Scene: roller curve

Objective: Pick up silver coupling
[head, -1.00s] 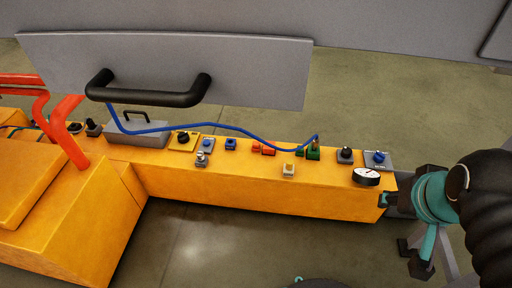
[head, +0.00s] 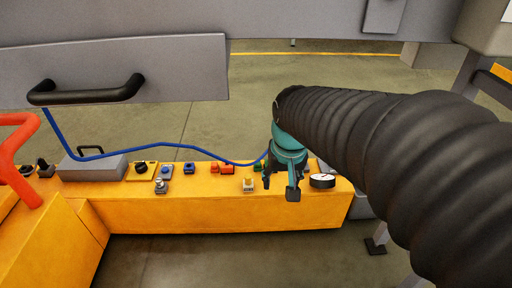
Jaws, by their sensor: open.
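A small silver piece (head: 161,185), which looks like the silver coupling, stands on the front part of the yellow console top, left of centre. My gripper (head: 280,187) is open and hangs over the right part of the console, well to the right of the silver piece and apart from it. No object shows between its fingers. My gripper and arm hide part of the console's right end.
A panel with a black handle (head: 87,91) overhangs the left. A gauge (head: 322,181) sits right.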

